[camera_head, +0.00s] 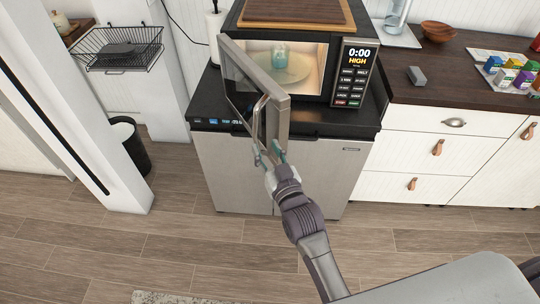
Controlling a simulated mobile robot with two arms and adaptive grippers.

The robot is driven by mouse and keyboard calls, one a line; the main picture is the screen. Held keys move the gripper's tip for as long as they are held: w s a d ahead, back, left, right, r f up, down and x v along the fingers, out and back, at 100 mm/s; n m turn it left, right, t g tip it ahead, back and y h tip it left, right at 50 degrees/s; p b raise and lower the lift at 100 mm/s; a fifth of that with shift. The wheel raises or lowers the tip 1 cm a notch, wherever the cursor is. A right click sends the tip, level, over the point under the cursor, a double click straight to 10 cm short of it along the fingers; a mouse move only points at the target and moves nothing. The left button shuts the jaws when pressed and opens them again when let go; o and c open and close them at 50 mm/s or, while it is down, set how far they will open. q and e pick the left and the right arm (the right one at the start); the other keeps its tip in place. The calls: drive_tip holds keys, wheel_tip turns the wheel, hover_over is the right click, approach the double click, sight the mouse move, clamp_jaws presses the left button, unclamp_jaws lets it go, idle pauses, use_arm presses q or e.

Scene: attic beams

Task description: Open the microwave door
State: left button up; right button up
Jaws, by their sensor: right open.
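The microwave (348,52) stands on a black-topped cabinet. Its door (243,79) is hinged at the left and stands partly open, swung out toward me. The lit cavity shows a pale turntable plate (290,72) with a bluish glass or jar (279,55) on it. The silver handle (259,120) is on the door's outer face. My right gripper (269,156) is open at the lower end of the door's free edge, close to the handle. I cannot tell whether its fingers touch the door or handle. My left gripper is not in view.
A wooden board (295,12) lies on top of the microwave. A dark counter (455,75) at the right holds a wooden bowl (437,31) and small colourful boxes. A wire basket (118,48) and dark bin (130,146) are at the left. The floor before the cabinet is clear.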

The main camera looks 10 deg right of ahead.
drive_tip(key=shift+s+d, duration=0.15)
drive_tip(key=shift+s, duration=0.95)
